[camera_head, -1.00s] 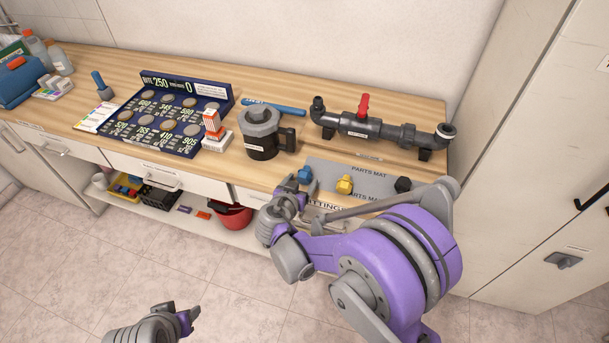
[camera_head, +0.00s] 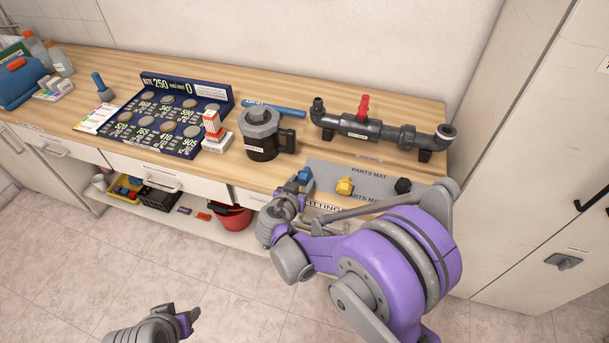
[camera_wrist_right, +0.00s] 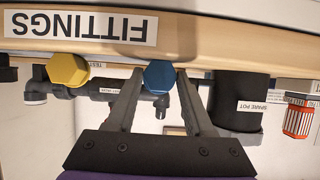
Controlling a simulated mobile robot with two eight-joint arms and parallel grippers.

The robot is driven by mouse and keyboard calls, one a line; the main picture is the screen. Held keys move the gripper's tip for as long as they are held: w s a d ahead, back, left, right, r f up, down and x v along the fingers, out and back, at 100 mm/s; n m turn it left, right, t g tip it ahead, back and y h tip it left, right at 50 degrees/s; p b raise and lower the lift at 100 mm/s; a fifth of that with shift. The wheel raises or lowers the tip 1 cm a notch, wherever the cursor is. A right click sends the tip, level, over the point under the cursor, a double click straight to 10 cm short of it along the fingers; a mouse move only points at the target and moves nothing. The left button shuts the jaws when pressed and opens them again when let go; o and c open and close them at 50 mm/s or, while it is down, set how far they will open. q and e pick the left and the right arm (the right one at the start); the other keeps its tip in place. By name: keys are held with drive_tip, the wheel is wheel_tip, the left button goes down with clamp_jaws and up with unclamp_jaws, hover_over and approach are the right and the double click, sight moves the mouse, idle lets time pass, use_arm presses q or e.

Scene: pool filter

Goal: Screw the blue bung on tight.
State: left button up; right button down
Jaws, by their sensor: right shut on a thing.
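The blue bung (camera_head: 304,175) is at the left end of the grey parts mat, near the bench's front edge. It also shows in the right wrist view (camera_wrist_right: 159,76), between the fingertips. My right gripper (camera_head: 297,187) is shut on it; whether it touches the mat is unclear. A yellow bung (camera_head: 344,185) and a black one (camera_head: 403,185) are to its right on the mat. The black spare pot (camera_head: 263,146) stands behind and left of the blue bung. My left gripper (camera_head: 190,317) is low over the floor, away from the bench; its jaw opening is unclear.
Dark grey pipework (camera_head: 385,130) with a red valve handle (camera_head: 363,106) lies at the back right. A blue tool (camera_head: 275,107) lies behind the pot. A blue display board (camera_head: 178,118) and a red-and-white bottle (camera_head: 212,125) are to the left.

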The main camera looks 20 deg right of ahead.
use_arm(q)
drive_tip(key=shift+r, duration=0.1)
use_arm(e)
drive_tip(key=shift+r, duration=0.2)
use_arm(q)
drive_tip(key=shift+w+r+p, duration=0.15)
drive_tip(key=shift+r+p, duration=0.2)
drive_tip(key=shift+p, duration=0.05)
use_arm(e)
drive_tip(key=shift+r, duration=0.5)
use_arm(q)
drive_tip(key=shift+r, duration=0.1)
use_arm(e)
drive_tip(key=shift+r, duration=0.1)
drive_tip(key=shift+r+p, duration=0.5)
drive_tip(key=shift+r, duration=0.4)
use_arm(q)
drive_tip(key=r, duration=0.1)
drive_tip(key=w+r+p, duration=0.1)
drive_tip(key=r, duration=0.1)
drive_tip(key=w+r+p, duration=0.1)
drive_tip(key=r, duration=0.1)
use_arm(e)
wheel_tip(320, 180, up, 5)
drive_tip(key=shift+f, duration=0.15)
use_arm(q)
drive_tip(key=shift+f, duration=0.1)
